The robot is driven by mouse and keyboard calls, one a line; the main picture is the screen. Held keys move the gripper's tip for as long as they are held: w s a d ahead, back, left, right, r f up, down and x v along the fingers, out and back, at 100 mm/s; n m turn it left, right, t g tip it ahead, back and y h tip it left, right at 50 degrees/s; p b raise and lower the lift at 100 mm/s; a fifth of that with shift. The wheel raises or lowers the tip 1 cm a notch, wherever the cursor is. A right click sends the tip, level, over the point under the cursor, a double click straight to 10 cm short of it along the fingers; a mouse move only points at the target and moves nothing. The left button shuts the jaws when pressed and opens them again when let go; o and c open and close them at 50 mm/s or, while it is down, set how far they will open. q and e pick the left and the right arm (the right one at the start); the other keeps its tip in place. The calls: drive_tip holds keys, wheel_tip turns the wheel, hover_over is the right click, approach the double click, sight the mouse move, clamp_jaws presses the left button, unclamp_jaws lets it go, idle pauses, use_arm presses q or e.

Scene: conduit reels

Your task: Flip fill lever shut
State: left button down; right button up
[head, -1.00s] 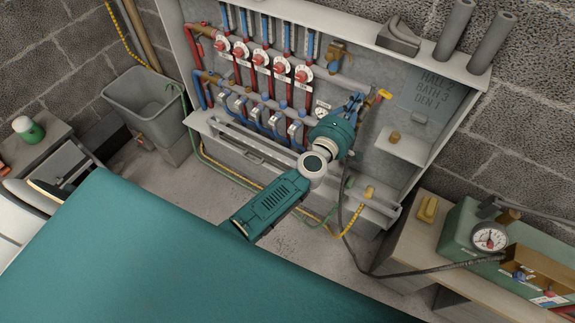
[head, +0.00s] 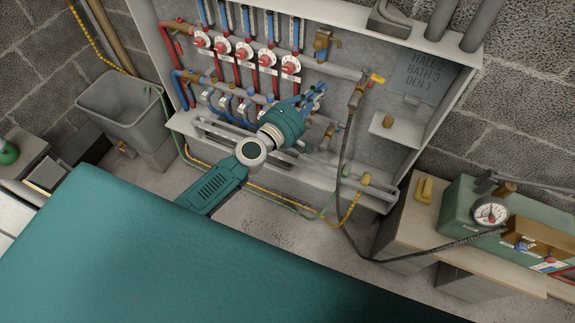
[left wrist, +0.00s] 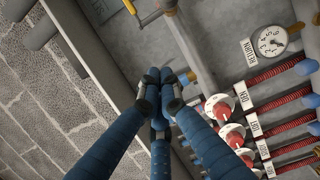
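A small yellow lever (head: 377,78), which I take to be the fill lever, sticks out to the right of a brass valve (head: 357,95) at the right end of the manifold. A black hose (head: 341,185) hangs below this valve. My left gripper (head: 318,88), with blue fingers, is left of the lever and apart from it, in front of the panel. In the left wrist view its fingertips (left wrist: 167,76) are drawn together with nothing visible between them. An orange-yellow piece (left wrist: 130,6) shows at that view's top edge. My right gripper is out of view.
Red-dialled flow valves (head: 245,50) and blue pipes line the panel left of my gripper. A small shelf (head: 394,133) juts out at right. A green pump box (head: 465,205) with a gauge stands on a bench at right. A grey tub (head: 125,110) is at left.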

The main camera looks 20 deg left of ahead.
use_arm(q)
drive_tip(key=s+a+f+m+g, duration=0.1)
drive_tip(key=s+f+m, duration=0.1)
drive_tip(key=f, duration=0.6)
drive_tip(key=s+a+f+m+g+y, duration=0.1)
drive_tip(key=s+f+m+g, duration=0.1)
drive_tip(key=s+f, duration=0.3)
drive_tip(key=s+a+f+m+g+y, duration=0.1)
drive_tip(key=s+f, duration=0.3)
drive_tip(key=f, duration=0.7)
drive_tip(key=shift+s+a+f+m+g, duration=0.15)
drive_tip(key=shift+a+m+g, duration=0.25)
drive_tip(key=shift+a+g, duration=0.15)
